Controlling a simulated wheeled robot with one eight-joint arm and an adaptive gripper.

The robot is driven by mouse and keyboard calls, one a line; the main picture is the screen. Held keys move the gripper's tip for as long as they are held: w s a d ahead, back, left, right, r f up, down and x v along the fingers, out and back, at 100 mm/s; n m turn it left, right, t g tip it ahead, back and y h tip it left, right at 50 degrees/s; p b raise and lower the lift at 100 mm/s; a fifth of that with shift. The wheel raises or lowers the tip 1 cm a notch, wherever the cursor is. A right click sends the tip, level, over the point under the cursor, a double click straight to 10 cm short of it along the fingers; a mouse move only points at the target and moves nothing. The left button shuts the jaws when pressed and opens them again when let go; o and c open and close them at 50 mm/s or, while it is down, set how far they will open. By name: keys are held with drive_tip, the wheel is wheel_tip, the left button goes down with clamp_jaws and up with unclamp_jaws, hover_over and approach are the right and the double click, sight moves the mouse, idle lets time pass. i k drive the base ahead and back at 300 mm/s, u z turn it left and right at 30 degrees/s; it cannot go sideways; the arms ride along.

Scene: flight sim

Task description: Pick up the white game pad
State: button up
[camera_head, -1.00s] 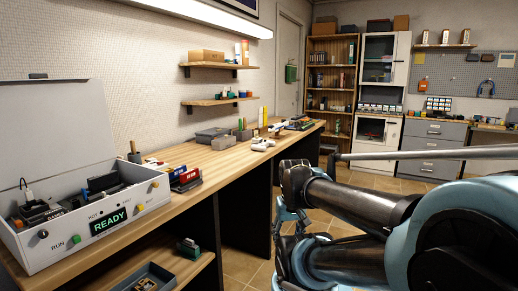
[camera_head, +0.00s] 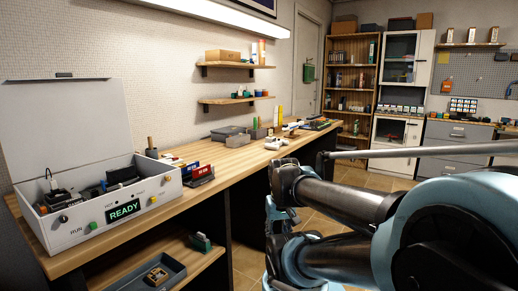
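A small white object (camera_head: 276,143), which looks like the white game pad, lies on the long wooden workbench (camera_head: 235,163), toward its far half near the front edge. It is small in the head view and its details are unclear. My arm is folded at the right of the picture, in front of the bench. What looks like part of my gripper (camera_head: 274,214) shows at the arm's left end, apart from and nearer than the white object. Its fingers are mostly hidden by the arm links, so their opening is unclear.
A white open-lidded box (camera_head: 110,212) with a READY display stands on the near left of the bench. Red and blue items (camera_head: 201,174) and a grey bin (camera_head: 229,134) are also on it. A lower shelf holds a grey tray (camera_head: 160,274). Tiled floor shows beyond my arm.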

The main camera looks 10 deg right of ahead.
sight(275, 146)
drive_tip(key=u, duration=1.5)
drive_tip(key=k, duration=1.3)
drive_tip(key=z, duration=1.7)
drive_tip(key=i, duration=1.7)
